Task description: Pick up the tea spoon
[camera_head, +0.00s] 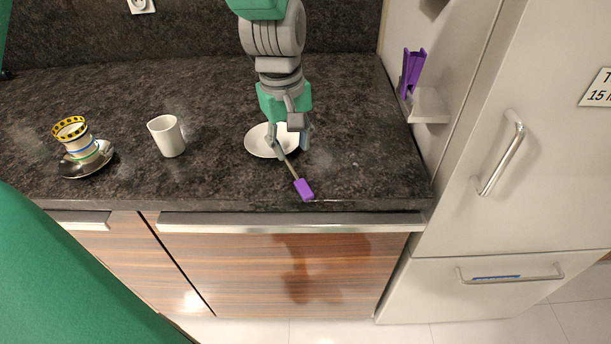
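The tea spoon has a purple handle (304,188) near the counter's front edge and a thin metal shaft that runs up and left to the white saucer (256,143). Its bowl end is hidden by my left gripper. My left gripper (291,149) points down over the saucer, at the upper end of the spoon. Its two fingers are spread apart, and the left fingertip overlaps the spoon's shaft in the picture. I cannot tell whether it touches. My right gripper is not in view.
A white cup (167,136) stands left of the saucer. A purple object (412,74) stands on a small shelf (428,106) at the right. The dark counter (215,104) is otherwise largely clear.

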